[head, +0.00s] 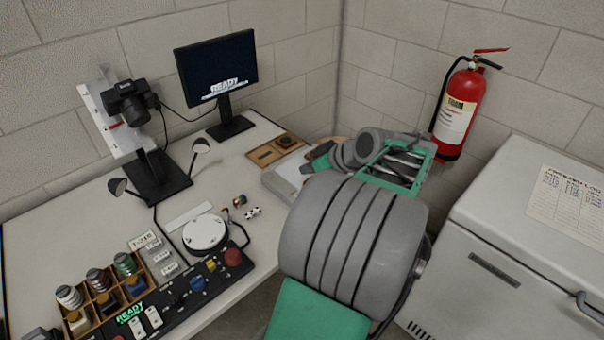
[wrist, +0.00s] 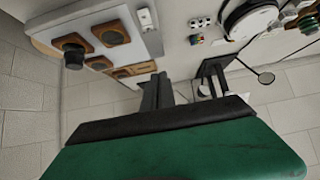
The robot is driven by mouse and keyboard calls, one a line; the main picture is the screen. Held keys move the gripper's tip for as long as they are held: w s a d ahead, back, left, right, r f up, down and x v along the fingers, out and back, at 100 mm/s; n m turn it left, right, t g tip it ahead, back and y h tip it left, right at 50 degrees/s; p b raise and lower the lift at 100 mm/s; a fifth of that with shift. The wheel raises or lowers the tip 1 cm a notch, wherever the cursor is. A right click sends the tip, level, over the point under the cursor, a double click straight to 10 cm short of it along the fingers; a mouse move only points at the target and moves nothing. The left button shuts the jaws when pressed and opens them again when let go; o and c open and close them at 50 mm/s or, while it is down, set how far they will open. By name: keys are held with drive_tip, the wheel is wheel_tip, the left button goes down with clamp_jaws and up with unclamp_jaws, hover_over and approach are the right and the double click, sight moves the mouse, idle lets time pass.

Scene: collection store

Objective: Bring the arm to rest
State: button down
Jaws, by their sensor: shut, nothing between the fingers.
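My arm reaches from the bottom of the head view over the right end of the desk (head: 100,205). My gripper (head: 314,158) is at its far end, partly hidden by my own arm links. In the wrist view my gripper (wrist: 158,92) shows as dark fingers, shut with nothing between them. The desk top also shows upside down in the wrist view. I cannot tell the exact height of the fingers above the desk.
A wooden tray (head: 262,158) lies near the gripper. A monitor (head: 216,68), a camera on a stand (head: 127,103), a white round plate (head: 205,232) and a control panel (head: 185,296) stand leftward. A fire extinguisher (head: 461,110) and a white cabinet (head: 480,230) are at right.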

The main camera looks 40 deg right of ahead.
drive_tip(key=shift+s+r, duration=0.2)
drive_tip(key=shift+r, duration=0.05)
drive_tip(key=s+a+f+m+g, duration=0.4)
drive_tip(key=s+f+m+g, duration=0.3)
drive_tip(key=s+f+m, duration=0.6)
drive_tip(key=w+a+r+n+p, duration=0.1)
drive_tip(key=w+a+r+n, duration=0.2)
drive_tip(key=a, duration=0.6)
drive_tip(key=w+a+r+n+p, duration=0.2)
drive_tip(key=a+r+n, duration=0.4)
drive_tip(key=a, duration=0.4)
drive_tip(key=w+a+r+n+p, duration=0.2)
drive_tip(key=w+a+r+n, duration=0.2)
drive_tip(key=a, duration=0.6)
drive_tip(key=shift+r+t, duration=0.3)
drive_tip(key=shift+r, duration=0.35)
